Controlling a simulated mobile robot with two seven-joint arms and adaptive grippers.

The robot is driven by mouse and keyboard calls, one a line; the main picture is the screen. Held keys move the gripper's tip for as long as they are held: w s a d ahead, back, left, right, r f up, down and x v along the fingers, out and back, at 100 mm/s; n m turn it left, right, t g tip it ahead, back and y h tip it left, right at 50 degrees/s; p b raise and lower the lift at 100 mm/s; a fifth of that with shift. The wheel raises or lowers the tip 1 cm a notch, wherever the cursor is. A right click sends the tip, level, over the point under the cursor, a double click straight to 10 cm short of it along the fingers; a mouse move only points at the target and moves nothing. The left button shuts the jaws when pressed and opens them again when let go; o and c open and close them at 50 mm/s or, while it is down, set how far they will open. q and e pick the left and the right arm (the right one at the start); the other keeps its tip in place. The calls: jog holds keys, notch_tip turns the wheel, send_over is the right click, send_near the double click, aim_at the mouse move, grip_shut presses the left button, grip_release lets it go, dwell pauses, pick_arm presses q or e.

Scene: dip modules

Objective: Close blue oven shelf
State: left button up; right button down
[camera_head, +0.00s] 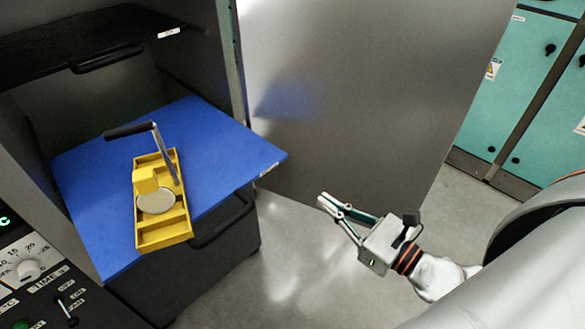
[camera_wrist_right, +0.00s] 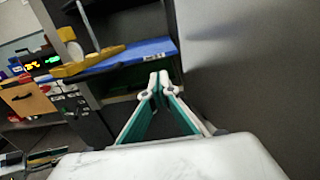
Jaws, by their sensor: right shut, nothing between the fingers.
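The blue oven shelf (camera_head: 225,160) is pulled out of the oven, its front edge sticking out past the opening. A yellow tray-like tool (camera_head: 160,235) with a round disc and a black-handled lever stands on it. In the right wrist view the blue shelf (camera_wrist_right: 150,50) shows edge-on, with the yellow tool (camera_wrist_right: 85,64) on it. My right gripper (camera_head: 325,203) is shut and empty, in free space to the right of the shelf and apart from it. Its fingertips (camera_wrist_right: 158,80) meet in the right wrist view.
The oven door (camera_head: 370,100) stands open to the right of the shelf. A black shelf (camera_head: 80,42) sits higher in the oven. A control panel (camera_head: 35,270) is at the lower left. Teal cabinets (camera_head: 515,80) stand at the right. Floor (camera_head: 300,270) is clear.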

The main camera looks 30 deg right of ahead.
aim_at(274, 166)
jog(key=p+x, duration=0.3)
jog(key=x, duration=0.9)
jog(key=shift+w+a, duration=0.15)
jog(key=shift+w, duration=0.05)
jog(key=shift+w+a+f, duration=0.1)
jog(key=shift+w+a, duration=0.1)
jog(key=shift+w, duration=0.4)
